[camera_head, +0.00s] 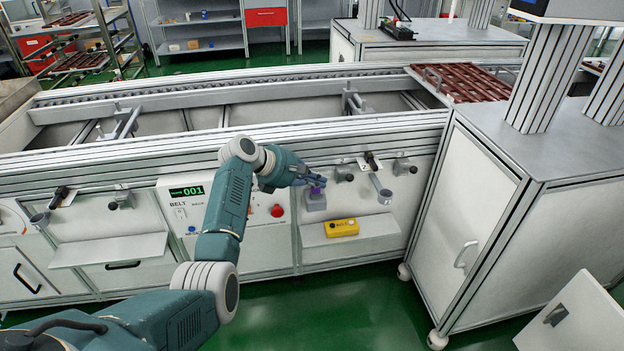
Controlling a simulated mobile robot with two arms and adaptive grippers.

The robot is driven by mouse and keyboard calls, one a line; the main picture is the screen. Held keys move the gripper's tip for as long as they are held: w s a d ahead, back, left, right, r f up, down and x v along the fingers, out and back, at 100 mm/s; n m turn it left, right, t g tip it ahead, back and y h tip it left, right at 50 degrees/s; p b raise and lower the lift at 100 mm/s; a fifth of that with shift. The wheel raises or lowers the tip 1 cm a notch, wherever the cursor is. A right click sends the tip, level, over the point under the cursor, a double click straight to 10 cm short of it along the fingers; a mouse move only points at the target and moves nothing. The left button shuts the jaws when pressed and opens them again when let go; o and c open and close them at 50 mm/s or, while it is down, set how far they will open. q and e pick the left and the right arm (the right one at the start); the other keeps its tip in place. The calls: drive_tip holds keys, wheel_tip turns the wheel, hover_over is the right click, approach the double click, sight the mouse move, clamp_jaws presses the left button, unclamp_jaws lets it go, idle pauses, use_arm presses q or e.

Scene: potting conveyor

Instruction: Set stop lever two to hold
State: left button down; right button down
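My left gripper (318,183) is at the front panel of the conveyor, just above a small grey block with a purple part (315,201). The gripper is small and seen from behind, so I cannot tell whether its fingers are open, shut or touching the block. To its right, a lever with a black handle (371,160) and a grey round end (385,196) is on the panel. A similar lever (62,195) is at the far left of the panel. I cannot read which lever is number two. My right gripper is not in view.
A control panel with a green "001" display (187,191) and a red button (277,210) is left of the gripper. A yellow box (341,228) is on a ledge below. A brown tray (462,82) is on the conveyor. A grey cabinet (470,220) blocks the right side.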

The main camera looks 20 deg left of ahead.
use_arm(q)
drive_tip(key=shift+v, duration=1.25)
